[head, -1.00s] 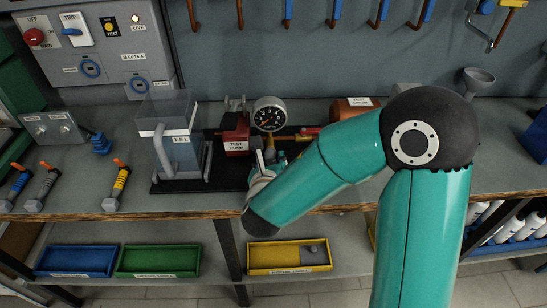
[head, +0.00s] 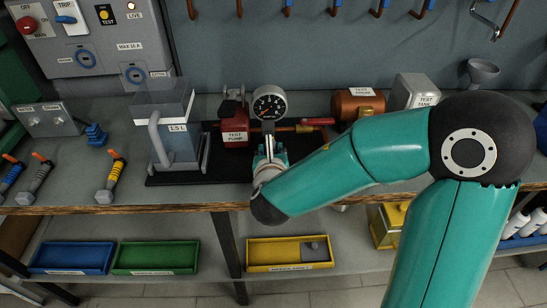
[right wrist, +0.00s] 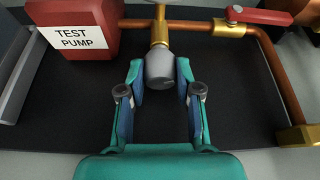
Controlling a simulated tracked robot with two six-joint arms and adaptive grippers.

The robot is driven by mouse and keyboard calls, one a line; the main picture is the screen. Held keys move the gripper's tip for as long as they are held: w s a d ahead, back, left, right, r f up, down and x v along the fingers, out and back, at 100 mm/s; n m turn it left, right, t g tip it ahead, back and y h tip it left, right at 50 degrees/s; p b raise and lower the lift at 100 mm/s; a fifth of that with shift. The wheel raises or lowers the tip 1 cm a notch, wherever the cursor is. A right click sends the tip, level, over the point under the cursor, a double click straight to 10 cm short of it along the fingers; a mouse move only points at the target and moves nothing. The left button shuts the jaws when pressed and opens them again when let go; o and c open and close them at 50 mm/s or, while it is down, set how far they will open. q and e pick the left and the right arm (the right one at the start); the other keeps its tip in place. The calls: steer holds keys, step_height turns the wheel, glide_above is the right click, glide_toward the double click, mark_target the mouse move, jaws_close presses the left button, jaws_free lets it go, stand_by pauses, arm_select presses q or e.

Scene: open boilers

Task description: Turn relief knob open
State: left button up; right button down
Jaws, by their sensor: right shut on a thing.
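The grey relief knob (right wrist: 160,70) sits at the end of a brass fitting on the copper pipe in the right wrist view. In the head view my right gripper (head: 269,151) is just below the pressure gauge (head: 269,103) and mostly hides the knob. The red test pump (head: 235,132) stands left of the gripper; its label also shows in the right wrist view (right wrist: 72,36). My left gripper is not in view.
A clear water container (head: 176,140) stands left of the pump. A red-handled valve (head: 317,122), a copper tank (head: 352,103) and a grey test tank (head: 413,92) are to the right. Loose tools lie at the left of the bench, and coloured bins sit on the shelf below.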

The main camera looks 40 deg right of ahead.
steer(key=shift+d+f+m+t+y+b, duration=0.15)
steer(key=shift+f+m+t+y+b, duration=0.15)
steer(key=shift+m+b, duration=0.6)
steer(key=shift+s+r+b, duration=0.1)
steer(key=shift+r+b, duration=0.1)
steer(key=shift+b, duration=0.5)
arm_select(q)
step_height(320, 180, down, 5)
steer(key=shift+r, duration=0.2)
arm_select(e)
steer(key=shift+r, duration=0.1)
steer(key=c, duration=1.1)
jaws_free()
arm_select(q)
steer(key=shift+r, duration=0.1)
